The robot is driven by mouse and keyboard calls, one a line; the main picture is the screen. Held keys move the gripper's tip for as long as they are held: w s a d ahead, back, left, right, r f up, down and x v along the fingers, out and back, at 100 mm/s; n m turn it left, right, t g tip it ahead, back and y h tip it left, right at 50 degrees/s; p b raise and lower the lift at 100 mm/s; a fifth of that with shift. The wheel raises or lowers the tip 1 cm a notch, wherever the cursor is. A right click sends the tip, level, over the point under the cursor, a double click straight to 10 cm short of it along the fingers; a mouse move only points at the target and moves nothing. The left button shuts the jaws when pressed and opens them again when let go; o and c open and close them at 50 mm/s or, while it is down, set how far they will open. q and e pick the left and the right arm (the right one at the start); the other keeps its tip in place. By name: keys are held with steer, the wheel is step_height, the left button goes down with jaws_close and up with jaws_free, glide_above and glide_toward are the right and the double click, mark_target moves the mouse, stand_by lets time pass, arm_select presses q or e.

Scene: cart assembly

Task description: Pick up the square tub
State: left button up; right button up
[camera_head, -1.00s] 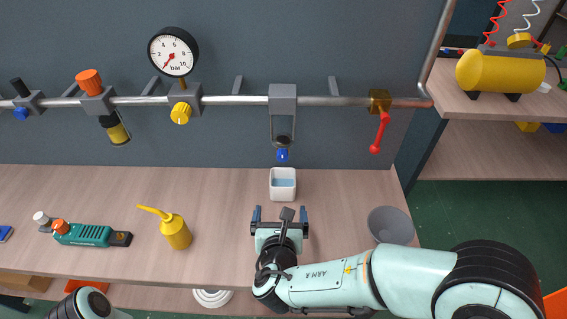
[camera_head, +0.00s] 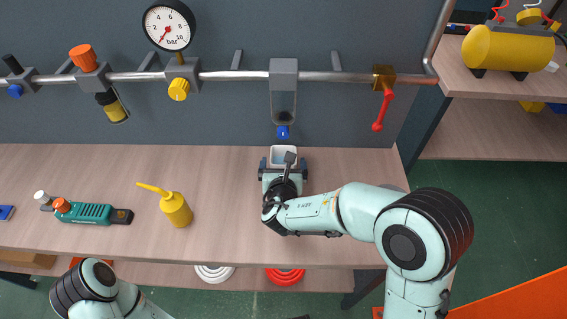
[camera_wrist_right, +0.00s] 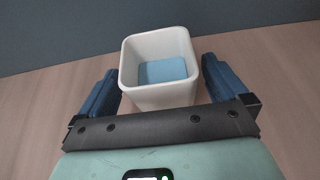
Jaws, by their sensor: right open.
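The square tub (camera_head: 283,150) is white with rounded corners and something light blue inside. It stands upright on the wooden bench near the back wall, below the blue-tipped outlet. In the right wrist view the tub (camera_wrist_right: 158,92) sits between the two blue fingers, with a gap on each side. My right gripper (camera_head: 284,165) is open around the tub, with its fingers also showing in the wrist view (camera_wrist_right: 160,75). Nothing is gripped. The gripper hides the tub's lower front in the head view. Of my left arm, only a part shows at the lower left.
A grey pipe (camera_head: 225,76) with valves and a gauge (camera_head: 168,26) runs along the wall above. The outlet (camera_head: 283,131) hangs just above and behind the tub.

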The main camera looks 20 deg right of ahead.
mark_target(278, 152)
steer(key=shift+x, duration=1.25)
steer(key=c, duration=1)
